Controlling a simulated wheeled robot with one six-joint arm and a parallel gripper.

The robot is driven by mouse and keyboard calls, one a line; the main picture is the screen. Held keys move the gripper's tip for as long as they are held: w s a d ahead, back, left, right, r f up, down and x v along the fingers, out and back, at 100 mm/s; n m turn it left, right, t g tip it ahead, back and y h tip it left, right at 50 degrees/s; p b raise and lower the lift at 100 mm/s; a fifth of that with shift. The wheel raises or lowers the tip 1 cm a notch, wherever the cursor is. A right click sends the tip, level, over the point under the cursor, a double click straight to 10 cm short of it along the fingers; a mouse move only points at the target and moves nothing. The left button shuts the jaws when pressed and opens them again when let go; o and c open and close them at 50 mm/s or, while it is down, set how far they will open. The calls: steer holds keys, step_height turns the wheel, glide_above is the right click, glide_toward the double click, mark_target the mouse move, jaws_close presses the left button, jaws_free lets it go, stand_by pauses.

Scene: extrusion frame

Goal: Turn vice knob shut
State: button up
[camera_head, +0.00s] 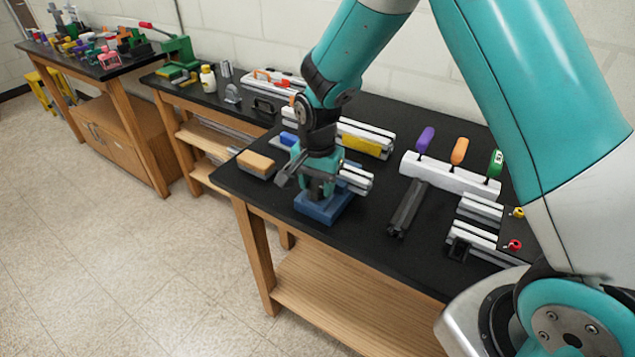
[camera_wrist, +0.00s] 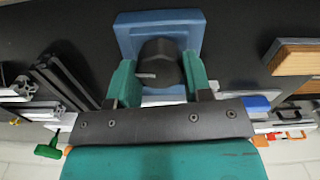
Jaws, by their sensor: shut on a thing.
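The vice has a blue base (camera_head: 325,208) and stands near the front left corner of the black-topped bench. In the wrist view the blue base (camera_wrist: 130,35) lies beneath a dark round knob (camera_wrist: 158,62) with a thin grey bar. My gripper (camera_head: 317,188) points down over the vice. In the wrist view its two green fingers (camera_wrist: 160,80) stand on either side of the knob and are shut on it. In the head view my gripper hides the knob and much of the vice.
A wood-topped block (camera_head: 257,163) lies left of the vice. Silver extrusions (camera_head: 355,178) are close behind and right of it. A dark bar (camera_head: 407,208) and a rack with coloured-handled tools (camera_head: 450,174) stand further right. The bench's front edge is close.

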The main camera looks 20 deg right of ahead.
mark_target(317, 185)
steer(key=shift+r+m, duration=0.1)
steer(key=shift+m, duration=0.7)
steer(key=o, duration=0.9)
step_height(317, 185, up, 17)
steer(key=shift+r+b, duration=0.2)
steer(key=shift+b, duration=1)
